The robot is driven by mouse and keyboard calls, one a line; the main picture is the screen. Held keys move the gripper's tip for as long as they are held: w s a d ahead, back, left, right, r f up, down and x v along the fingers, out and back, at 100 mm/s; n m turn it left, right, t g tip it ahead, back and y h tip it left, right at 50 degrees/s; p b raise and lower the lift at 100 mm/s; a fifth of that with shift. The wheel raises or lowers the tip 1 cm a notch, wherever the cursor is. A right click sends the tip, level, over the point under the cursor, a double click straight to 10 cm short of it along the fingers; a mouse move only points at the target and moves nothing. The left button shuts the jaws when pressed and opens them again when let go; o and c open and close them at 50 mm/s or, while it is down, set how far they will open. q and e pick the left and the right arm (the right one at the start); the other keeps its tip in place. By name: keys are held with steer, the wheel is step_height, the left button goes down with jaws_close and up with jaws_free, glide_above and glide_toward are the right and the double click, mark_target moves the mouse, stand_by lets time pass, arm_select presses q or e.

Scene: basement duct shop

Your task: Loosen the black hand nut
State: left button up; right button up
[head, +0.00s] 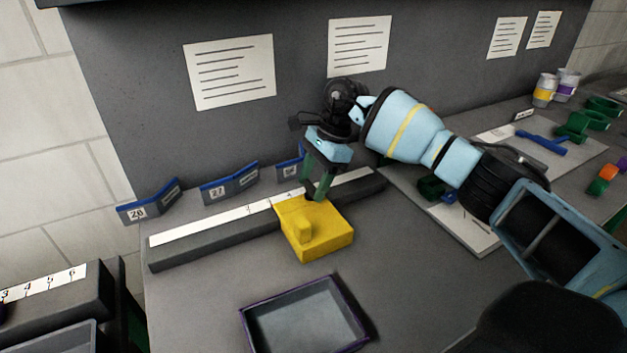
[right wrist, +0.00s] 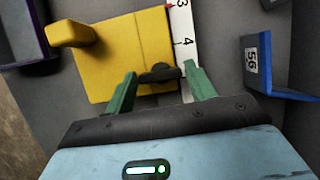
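A yellow block (head: 332,238) with a raised yellow knob sits on the bench against a dark rail; it also shows in the right wrist view (right wrist: 118,62). The black hand nut (right wrist: 160,73) is at the block's edge nearest my right gripper in the right wrist view. In the head view it is mostly hidden by the fingers. My right gripper (head: 314,192) points down over the block's far edge. In the right wrist view its green fingers (right wrist: 160,70) stand apart on either side of the nut, with small gaps visible. My left gripper is not in view.
The dark rail (head: 195,247) carries a white numbered strip. Blue numbered label holders (head: 229,187) stand behind it. A purple-rimmed tray (head: 290,291) lies in front of the block. A white board (head: 478,240) with green parts lies right. Bench between tray and board is clear.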

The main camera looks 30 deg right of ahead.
steer(key=shift+o, duration=1.2)
steer(key=shift+r, duration=0.1)
steer(key=v, duration=0.7)
steer(key=shift+r, duration=0.35)
steer(key=shift+d, duration=0.15)
